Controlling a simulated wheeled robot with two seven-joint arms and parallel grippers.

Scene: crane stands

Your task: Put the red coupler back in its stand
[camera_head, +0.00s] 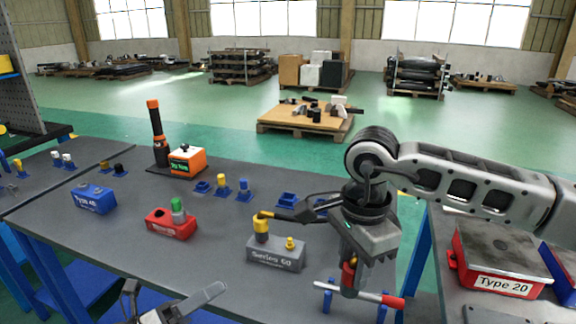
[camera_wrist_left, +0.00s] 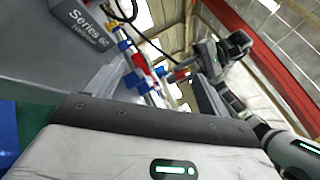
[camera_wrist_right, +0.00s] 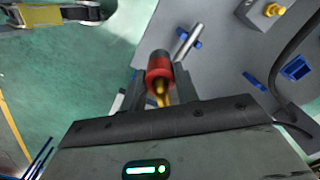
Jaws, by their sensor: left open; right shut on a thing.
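My right gripper (camera_head: 352,288) points down over the table's front edge and is shut on the red coupler (camera_head: 348,271). In the right wrist view the coupler (camera_wrist_right: 159,68) is a short red cylinder with a dark end and a brass stem between the fingers. A pale rod with a red end (camera_head: 388,300) lies across blue brackets (camera_head: 326,298) at the front edge, close to the gripper. The rod and brackets also show in the left wrist view (camera_wrist_left: 153,82). My left gripper (camera_head: 172,296) is open and empty at the lower left. I cannot tell which holder is the coupler's stand.
A red block (camera_head: 170,225) with a green coupler and a blue block (camera_head: 95,198) stand further left. A red "Type 20" case (camera_head: 500,258) is at right. Table (camera_head: 120,265) is bare at front left.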

